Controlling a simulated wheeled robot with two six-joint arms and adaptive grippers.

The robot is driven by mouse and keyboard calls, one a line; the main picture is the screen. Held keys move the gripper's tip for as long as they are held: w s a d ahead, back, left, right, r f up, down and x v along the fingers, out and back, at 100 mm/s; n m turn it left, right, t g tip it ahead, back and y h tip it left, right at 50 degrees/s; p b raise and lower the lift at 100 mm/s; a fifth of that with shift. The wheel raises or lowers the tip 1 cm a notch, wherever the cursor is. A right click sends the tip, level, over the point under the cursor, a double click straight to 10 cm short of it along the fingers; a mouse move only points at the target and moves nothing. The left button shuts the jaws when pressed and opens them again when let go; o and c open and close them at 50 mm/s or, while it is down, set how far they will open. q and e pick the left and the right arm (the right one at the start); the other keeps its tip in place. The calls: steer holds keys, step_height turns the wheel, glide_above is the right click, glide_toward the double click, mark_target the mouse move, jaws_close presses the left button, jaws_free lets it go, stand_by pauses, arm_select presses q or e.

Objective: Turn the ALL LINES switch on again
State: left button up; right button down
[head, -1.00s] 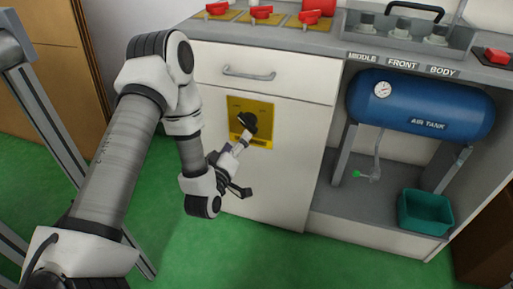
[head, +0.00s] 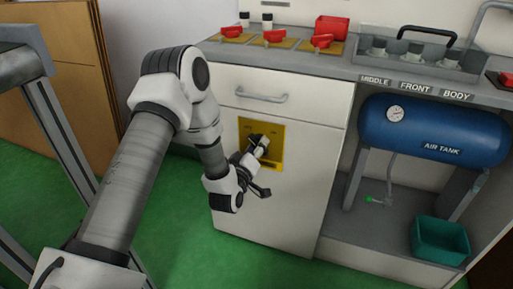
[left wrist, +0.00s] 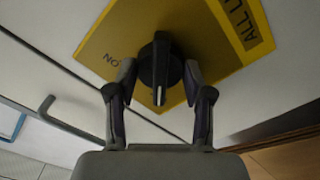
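The ALL LINES switch is a black rotary knob (head: 254,137) on a yellow plate (head: 276,131), set in the white cabinet front below a drawer. In the left wrist view the knob (left wrist: 160,62) has a raised grip with a pale line, and the plate (left wrist: 110,40) shows "ON" upside down at the left and part of "ALL L" at the right. My left gripper (left wrist: 160,80) is open, one finger on each side of the knob, with gaps visible. In the head view my left gripper (head: 256,158) partly hides the knob. My right gripper is not in view.
Several red-handled switches (head: 274,37) stand on the counter above. A drawer handle (head: 262,97) sits above the plate. A blue air tank (head: 435,130) and a teal bin (head: 441,240) are at the right. Green floor (head: 185,235) is clear in front of the cabinet.

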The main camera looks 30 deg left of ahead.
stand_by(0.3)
arm_select(q)
steer(key=shift+m+p, duration=7.1)
steer(key=shift+m, duration=1.9)
steer(key=o, duration=1.2)
